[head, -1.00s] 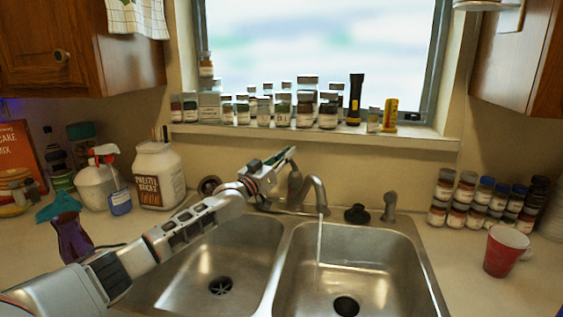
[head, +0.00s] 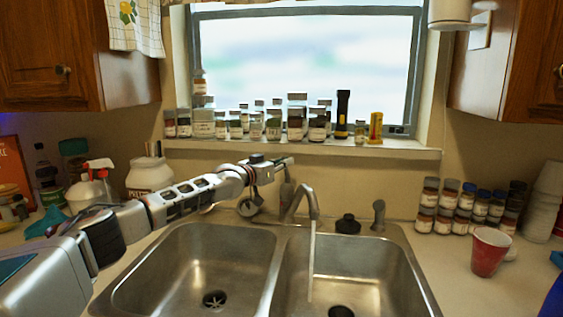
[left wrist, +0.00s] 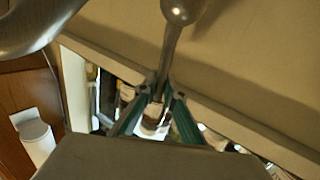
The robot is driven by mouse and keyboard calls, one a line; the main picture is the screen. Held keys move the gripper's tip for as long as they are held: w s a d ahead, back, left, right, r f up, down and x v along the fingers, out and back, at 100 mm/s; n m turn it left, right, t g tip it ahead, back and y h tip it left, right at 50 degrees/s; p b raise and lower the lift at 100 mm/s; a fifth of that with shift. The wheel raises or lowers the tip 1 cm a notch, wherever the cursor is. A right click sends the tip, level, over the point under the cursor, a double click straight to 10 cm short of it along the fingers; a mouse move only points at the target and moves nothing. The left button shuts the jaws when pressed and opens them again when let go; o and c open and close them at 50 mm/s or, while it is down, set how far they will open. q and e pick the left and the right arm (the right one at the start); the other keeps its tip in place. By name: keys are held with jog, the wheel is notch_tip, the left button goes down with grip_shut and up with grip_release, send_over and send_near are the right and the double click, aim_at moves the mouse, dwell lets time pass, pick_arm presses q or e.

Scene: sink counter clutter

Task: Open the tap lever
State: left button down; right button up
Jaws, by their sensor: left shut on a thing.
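The metal tap (head: 307,198) stands behind the double sink, between the two basins. A stream of water (head: 311,265) falls from its spout into the right basin. My left gripper (head: 286,162) is at the tap's upper rear, just below the window sill. In the left wrist view, the teal-edged fingers of the gripper (left wrist: 164,93) are closed about the end of the thin metal tap lever (left wrist: 171,45), whose rounded base is at the top. In the head view, my gripper mostly hides the lever. My right gripper is not in view.
The sink (head: 272,275) has two basins. A black stopper (head: 347,224) and a short metal dispenser (head: 378,215) stand right of the tap. Jars line the sill (head: 300,146). Spice jars (head: 448,206) and a red cup (head: 490,252) are on the right counter, a white jar (head: 150,177) on the left.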

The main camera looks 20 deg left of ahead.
pick_arm(q)
jog(key=shift+w+d+g+p, duration=0.2)
jog(key=shift+d+g+p, duration=0.15)
jog(key=shift+d, duration=0.1)
jog(key=shift+a+f, duration=0.1)
jog(key=c, duration=2.1)
grip_release()
jog(key=shift+a, duration=0.2)
jog(key=shift+s, duration=0.1)
jog(key=shift+s+d+f, duration=0.1)
jog(key=shift+s+f, duration=0.1)
jog(key=shift+s, duration=0.35)
jog(key=v, duration=1)
jog(key=shift+s+a+r, duration=0.2)
jog(key=shift+s+r, duration=0.1)
jog(key=shift+s, duration=0.05)
